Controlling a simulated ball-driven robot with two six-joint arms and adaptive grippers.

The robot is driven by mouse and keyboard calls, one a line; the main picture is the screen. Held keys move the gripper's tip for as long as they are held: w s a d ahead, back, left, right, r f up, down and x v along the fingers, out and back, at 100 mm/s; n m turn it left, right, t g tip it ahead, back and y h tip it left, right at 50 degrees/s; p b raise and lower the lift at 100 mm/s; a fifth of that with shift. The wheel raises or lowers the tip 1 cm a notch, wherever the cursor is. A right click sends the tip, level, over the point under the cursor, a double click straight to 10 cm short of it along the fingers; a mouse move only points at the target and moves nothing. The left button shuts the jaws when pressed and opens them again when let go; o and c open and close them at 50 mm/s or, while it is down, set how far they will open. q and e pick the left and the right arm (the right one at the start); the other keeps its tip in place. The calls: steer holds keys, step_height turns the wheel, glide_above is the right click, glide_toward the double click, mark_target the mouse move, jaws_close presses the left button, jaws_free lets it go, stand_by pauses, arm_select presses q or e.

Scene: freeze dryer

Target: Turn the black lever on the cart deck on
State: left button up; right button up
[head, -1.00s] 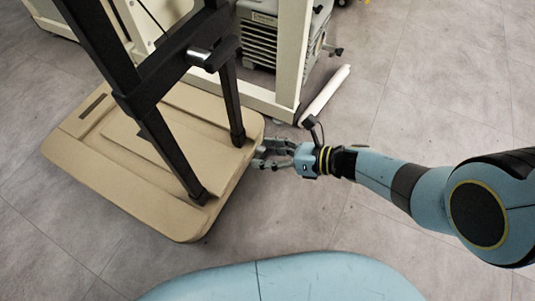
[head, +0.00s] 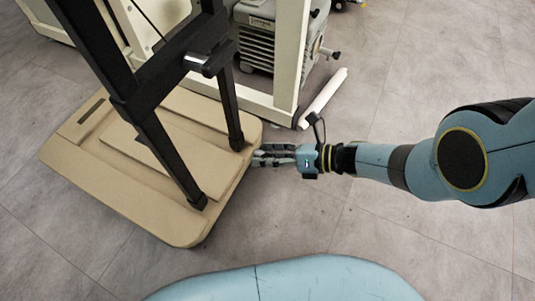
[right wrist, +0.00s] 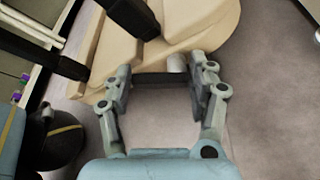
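The tan cart deck (head: 100,150) lies at the left of the head view, with black posts rising from it. My right gripper (head: 258,157) is at the deck's right edge, low over the floor. In the right wrist view the gripper (right wrist: 162,88) has its two fingers well apart. A short black bar, which looks like the lever (right wrist: 162,79), spans the gap between the fingertips, beside a pale round stub at the deck's edge. I cannot tell whether the fingers touch it. The lever is not distinguishable in the head view. My left gripper is out of view.
A black post (head: 229,105) stands on the deck close to the gripper. A cream frame (head: 288,60) with a grey machine (head: 257,43) is behind, and a white tube (head: 323,98) lies on the floor.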

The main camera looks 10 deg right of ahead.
steer(key=o, duration=0.5)
steer(key=shift+d, duration=0.15)
steer(key=v, duration=1.1)
steer(key=shift+s+d+r, duration=0.15)
steer(key=shift+s+d, duration=0.05)
steer(key=shift+d, duration=0.1)
steer(key=shift+c, duration=0.3)
